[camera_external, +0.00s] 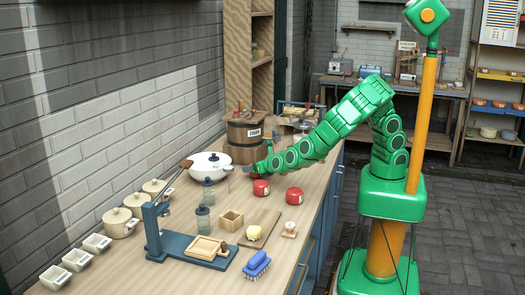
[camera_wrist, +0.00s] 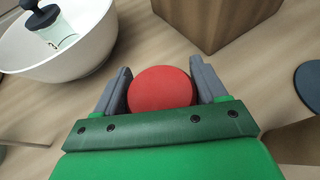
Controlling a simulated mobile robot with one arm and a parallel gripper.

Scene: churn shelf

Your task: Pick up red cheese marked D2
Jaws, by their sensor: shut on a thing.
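A red round cheese (camera_wrist: 162,89) sits between the two grey fingers of my gripper (camera_wrist: 163,92) in the wrist view, with a finger against each side. My gripper is shut on it. In the external view my gripper (camera_external: 257,168) is above the table, right of the white pot. Two red cheeses with small pale labels, a left one (camera_external: 261,188) and a right one (camera_external: 294,196), show below and to the right of it. I cannot tell whether the held cheese is one of these or hidden behind the gripper. No D2 mark is readable.
A white pot (camera_external: 209,166) is close on the left, also in the wrist view (camera_wrist: 88,50). A wooden churn (camera_external: 245,132) stands behind. A blue stand (camera_external: 153,232), a cutting board (camera_external: 262,230) and a brush (camera_external: 257,265) occupy the front. Bare tabletop (camera_external: 300,225) lies at right.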

